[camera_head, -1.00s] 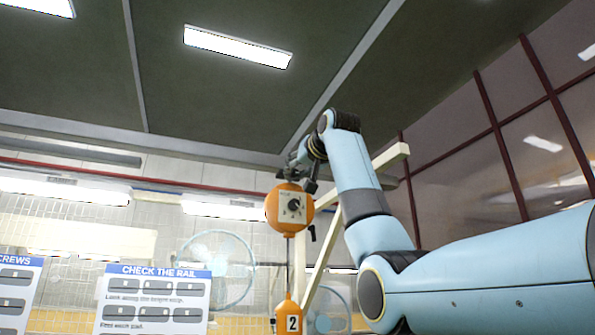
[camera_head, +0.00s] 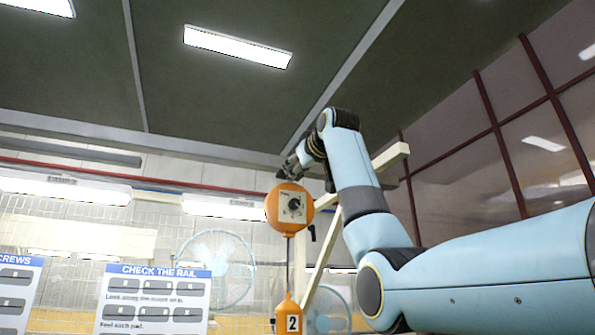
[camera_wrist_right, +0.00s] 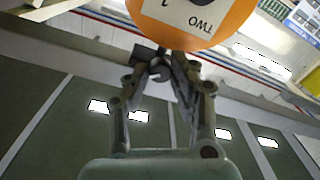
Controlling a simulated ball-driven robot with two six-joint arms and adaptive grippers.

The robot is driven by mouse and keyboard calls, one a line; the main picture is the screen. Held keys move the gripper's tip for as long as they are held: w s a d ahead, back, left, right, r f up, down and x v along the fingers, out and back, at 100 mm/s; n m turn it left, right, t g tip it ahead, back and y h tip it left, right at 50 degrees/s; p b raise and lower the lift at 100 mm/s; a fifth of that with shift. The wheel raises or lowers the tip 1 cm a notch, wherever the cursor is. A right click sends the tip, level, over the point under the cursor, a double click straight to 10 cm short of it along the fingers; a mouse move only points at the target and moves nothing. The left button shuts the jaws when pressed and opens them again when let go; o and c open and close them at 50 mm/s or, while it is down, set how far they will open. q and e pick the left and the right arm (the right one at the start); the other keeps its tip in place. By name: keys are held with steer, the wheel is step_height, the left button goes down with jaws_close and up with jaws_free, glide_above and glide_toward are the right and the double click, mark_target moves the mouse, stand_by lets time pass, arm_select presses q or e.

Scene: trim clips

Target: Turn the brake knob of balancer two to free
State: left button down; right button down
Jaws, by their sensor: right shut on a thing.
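Balancer two (camera_head: 284,222) is an orange round housing hanging in front of a pale post. A square plate on its face carries a dark round knob (camera_head: 293,204); its pointer is too small to read. My right gripper (camera_head: 287,173) is at the top edge of the housing, above the plate. In the right wrist view the fingers (camera_wrist_right: 163,62) are closed together around a small dark part right beside the orange housing (camera_wrist_right: 200,35). The plate there reads TWO, upside down, and is cut off by the frame. What exactly the fingers hold is hard to tell. My left gripper is not seen.
An orange tag marked 2 (camera_head: 291,320) hangs on a line below the housing. A pale beam and brace (camera_head: 325,250) stand close on the right. A CHECK THE RAIL board (camera_head: 153,300) and a fan (camera_head: 215,265) are behind. The space left of the housing is open.

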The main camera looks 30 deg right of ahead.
steer(key=n, duration=1.1)
steer(key=shift+f, duration=0.1)
stand_by(0.5)
steer(key=c, duration=1.1)
jaws_free()
steer(key=shift+s+h, duration=0.1)
steer(key=shift+h, duration=0.2)
steer(key=v, duration=1.1)
steer(key=shift+s+a, duration=0.1)
steer(key=shift+s, duration=0.25)
